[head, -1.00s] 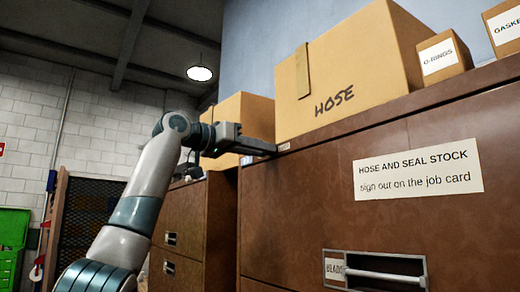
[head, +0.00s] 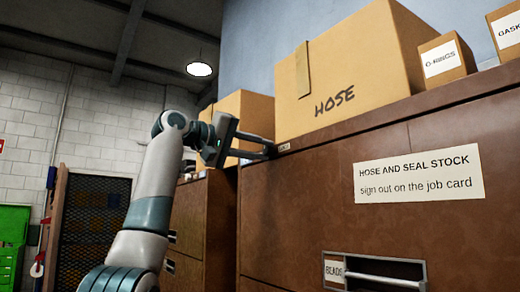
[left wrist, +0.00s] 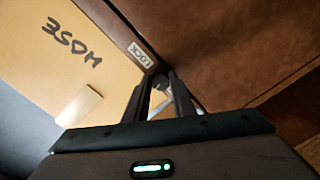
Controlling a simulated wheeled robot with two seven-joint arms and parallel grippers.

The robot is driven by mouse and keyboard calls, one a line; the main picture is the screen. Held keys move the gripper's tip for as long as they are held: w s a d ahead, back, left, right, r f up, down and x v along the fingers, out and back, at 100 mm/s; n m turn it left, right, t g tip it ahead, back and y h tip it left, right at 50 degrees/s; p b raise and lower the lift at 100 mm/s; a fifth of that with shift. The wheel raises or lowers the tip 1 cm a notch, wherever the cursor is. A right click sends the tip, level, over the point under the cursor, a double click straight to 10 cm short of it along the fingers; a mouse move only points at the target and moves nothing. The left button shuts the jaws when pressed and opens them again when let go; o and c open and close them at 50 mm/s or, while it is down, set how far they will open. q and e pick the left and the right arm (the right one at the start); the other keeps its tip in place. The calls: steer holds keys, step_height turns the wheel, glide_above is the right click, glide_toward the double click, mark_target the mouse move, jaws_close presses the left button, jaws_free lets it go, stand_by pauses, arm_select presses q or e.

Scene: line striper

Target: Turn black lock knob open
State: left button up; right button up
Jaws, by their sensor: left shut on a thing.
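My left gripper (head: 270,149) reaches from the left to the top left corner of the brown cabinet (head: 290,210). In the left wrist view my left gripper (left wrist: 160,82) has its fingertips on either side of a small dark knob (left wrist: 160,80), the black lock knob, and is shut on it. The fingers hide much of the knob, and its turned angle cannot be told. A small white LOCK label (left wrist: 138,54) is beside the knob; it also shows in the head view (head: 284,147), just right of the fingertips. My right gripper is not in view.
A large HOSE carton (head: 350,75) stands on the cabinet just above the gripper, with a smaller O-rings box (head: 445,60) to its right. Another carton (head: 245,115) is behind my gripper. A drawer handle (head: 385,279) is lower down.

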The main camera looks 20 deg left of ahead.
arm_select(q)
steer(key=n, duration=0.6)
steer(key=shift+r, duration=0.1)
steer(key=shift+n, duration=0.3)
steer(key=o, duration=1.1)
steer(key=shift+a, duration=0.1)
steer(key=shift+c, duration=0.2)
steer(key=shift+b, duration=0.3)
